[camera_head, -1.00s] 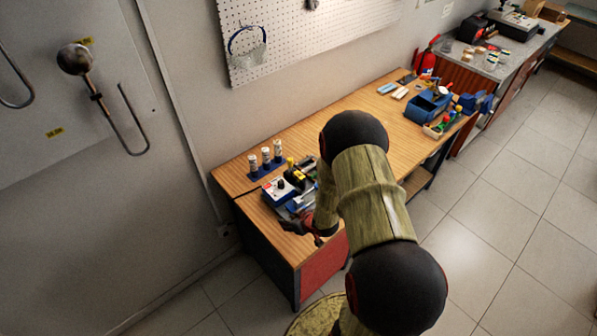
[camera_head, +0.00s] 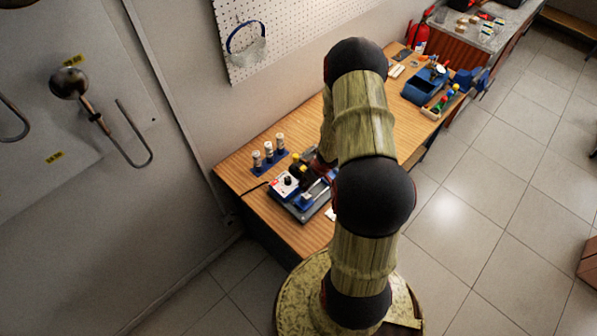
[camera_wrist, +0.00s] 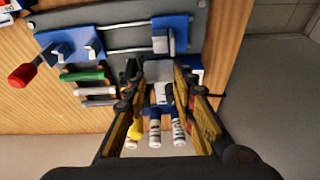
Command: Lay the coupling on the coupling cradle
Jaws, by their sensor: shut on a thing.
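In the wrist view the two fingers of my gripper (camera_wrist: 160,86) come in from both sides around a small pale grey piece, which looks like the coupling (camera_wrist: 158,70). Its far end and outline are partly hidden. Beyond it lies a grey tray fixture (camera_wrist: 125,22) with metal rods. On it are a blue notched block (camera_wrist: 70,48) with a red knob and a smaller blue block (camera_wrist: 163,42). I cannot tell for sure which part is the coupling cradle. In the head view the fixture (camera_head: 301,205) shows on the bench, while my arm hides the fingertips and the held piece.
A blue rack (camera_head: 268,168) with three white cylinders stands behind the fixture on the wooden bench (camera_head: 235,178); white cylinders also show between my fingers. A white box with a black knob (camera_head: 284,185) is beside the fixture. A blue bin (camera_head: 418,90) stands farther right.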

